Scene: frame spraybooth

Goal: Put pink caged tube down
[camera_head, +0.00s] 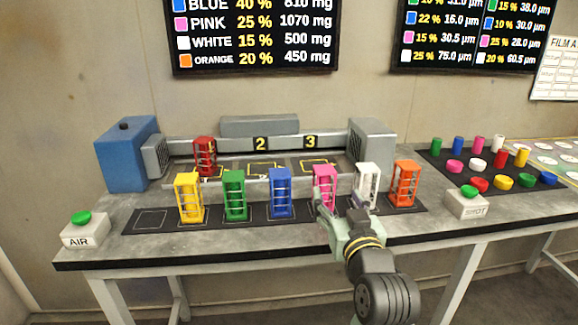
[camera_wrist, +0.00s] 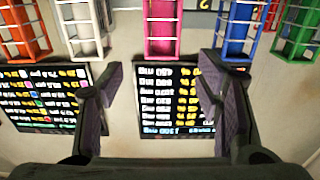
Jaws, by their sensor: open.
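The pink caged tube (camera_head: 325,181) stands upright in the row on the dark mat (camera_head: 152,219), between the blue caged tube (camera_head: 280,190) and the white caged tube (camera_head: 367,182). My gripper (camera_head: 339,203) is in front of the row, near the pink and white tubes, and partly hides the pink tube's lower right. In the wrist view my gripper (camera_wrist: 160,80) is open with nothing between its fingers. The pink tube (camera_wrist: 163,28) shows there beyond the fingertips, centred between them and apart from both. Its base is not clearly visible.
Yellow (camera_head: 189,198), green (camera_head: 235,195) and orange (camera_head: 405,183) caged tubes share the row. A red caged tube (camera_head: 205,157) stands in the booth at the back left; bays 2 and 3 look empty. An AIR button box (camera_head: 85,231) and another button box (camera_head: 468,203) flank the row.

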